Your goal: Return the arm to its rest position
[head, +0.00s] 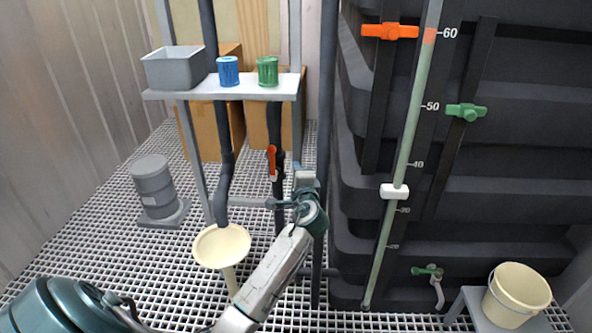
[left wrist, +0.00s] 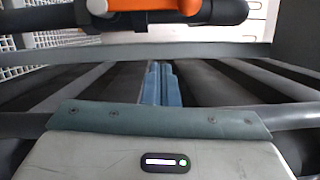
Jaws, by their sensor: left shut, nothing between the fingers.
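My left arm (head: 268,275) comes up from the lower left in the head view. In the left wrist view the two blue-grey fingers (left wrist: 158,85) lie together, shut and empty. An orange handle on a black pipe also crosses the top of the left wrist view (left wrist: 150,6), beyond the fingertips. My right gripper is not in view.
A cream funnel (head: 222,246) stands left of my forearm. A shelf (head: 222,92) holds a grey bin (head: 175,68), a blue cup (head: 228,71) and a green cup (head: 268,71). A large dark tank (head: 500,140) fills the right. A cream bucket (head: 517,294) stands lower right.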

